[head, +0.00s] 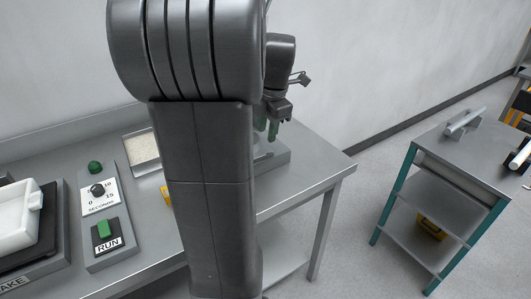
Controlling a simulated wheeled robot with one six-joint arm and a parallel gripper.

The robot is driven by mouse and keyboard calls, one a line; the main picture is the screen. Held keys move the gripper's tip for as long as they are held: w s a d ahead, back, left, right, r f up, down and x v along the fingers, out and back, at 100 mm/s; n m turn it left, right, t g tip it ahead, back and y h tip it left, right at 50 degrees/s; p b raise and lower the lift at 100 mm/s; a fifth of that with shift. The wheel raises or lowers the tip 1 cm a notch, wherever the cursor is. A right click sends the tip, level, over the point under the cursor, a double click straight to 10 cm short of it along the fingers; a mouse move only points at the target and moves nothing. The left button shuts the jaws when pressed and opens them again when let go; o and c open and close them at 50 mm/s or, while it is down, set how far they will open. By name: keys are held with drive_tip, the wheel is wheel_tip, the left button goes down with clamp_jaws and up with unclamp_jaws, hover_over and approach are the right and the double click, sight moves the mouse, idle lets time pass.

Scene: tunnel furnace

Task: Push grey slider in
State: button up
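My gripper (273,130) is above the right part of the metal table, pointing down, with greenish fingers. My arm hides part of it, and I cannot see whether the fingers are apart. Just below it, a low grey block (278,154) with a small bar on top shows at the arm's right edge. It may be the grey slider's housing, but most of it is hidden. I cannot tell whether my gripper touches it.
A control panel (93,262) with a seconds dial (97,190) and green RUN button (103,230) is left of my arm. A white tray (18,222) is far left, and a shallow pale-filled box (143,150) is behind. A cart (447,150) stands right across open floor.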

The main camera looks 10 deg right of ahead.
drive_tip(key=f, duration=0.3)
drive_tip(key=w+f, duration=0.1)
drive_tip(key=f, duration=0.5)
drive_tip(key=shift+w+a, duration=0.25)
drive_tip(key=shift+a, duration=0.05)
clamp_jaws()
